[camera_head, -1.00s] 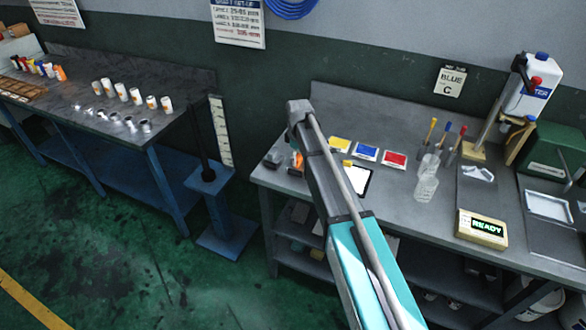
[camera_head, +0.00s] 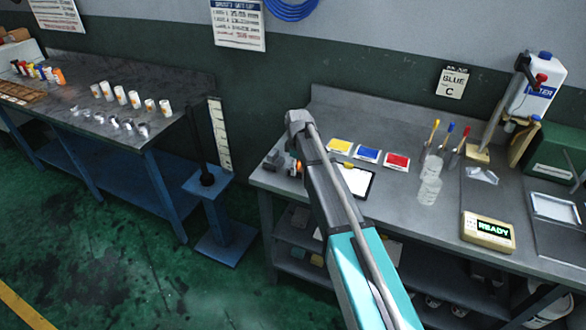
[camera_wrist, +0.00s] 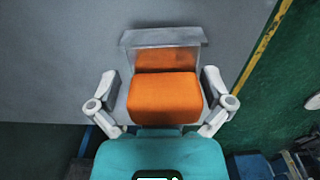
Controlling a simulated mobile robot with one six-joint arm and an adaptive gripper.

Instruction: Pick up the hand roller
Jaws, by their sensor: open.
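In the wrist view an orange block-shaped body in a grey frame, which looks like the hand roller (camera_wrist: 165,97), lies on the grey bench top. My gripper (camera_wrist: 161,90) is open, with one finger on each side of the orange part. I cannot tell whether either finger touches it. In the head view a small orange patch of it (camera_head: 298,165) shows at the bench's left end, mostly hidden by my arm.
The right bench (camera_head: 415,215) carries yellow, blue and red cards (camera_head: 367,154), a clear bottle (camera_head: 430,185), a READY box (camera_head: 488,231) and a white jug (camera_head: 533,90). A blue stand (camera_head: 208,182) is left of it. A left table (camera_head: 180,85) holds several small containers.

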